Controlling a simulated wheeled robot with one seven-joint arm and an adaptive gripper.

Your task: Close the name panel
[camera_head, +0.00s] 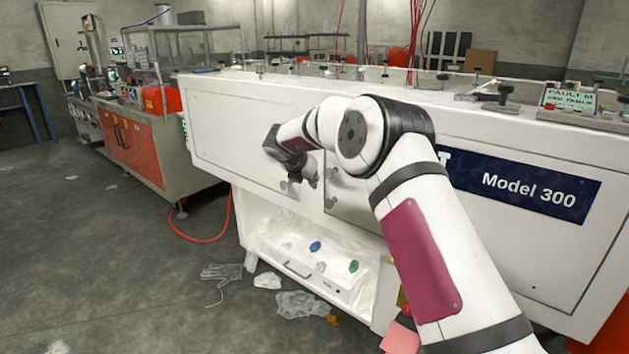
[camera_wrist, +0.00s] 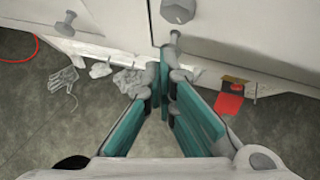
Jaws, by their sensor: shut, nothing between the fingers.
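The name panel (camera_head: 480,225) is a white door on the long white machine, with a dark blue "Model 300" sign (camera_head: 520,187) on it. My arm hides part of the panel and the sign's left end. Grey knobs sit near the panel's left edge; one knob (camera_wrist: 178,10) shows in the wrist view. The panel's lower left corner is at the top middle of that view, and how far it stands ajar I cannot tell. My gripper (camera_head: 312,180) is at the panel's left edge. In the wrist view its teal-padded fingers (camera_wrist: 164,78) are shut and empty, just below the corner; contact is unclear.
Left of the panel is another white panel (camera_head: 225,140). Below is an open white compartment (camera_head: 300,265) with coloured knobs. A glove (camera_head: 222,271) and crumpled plastic (camera_head: 302,304) lie on the floor. An orange machine (camera_head: 130,140) stands left; the grey floor at front left is mostly clear.

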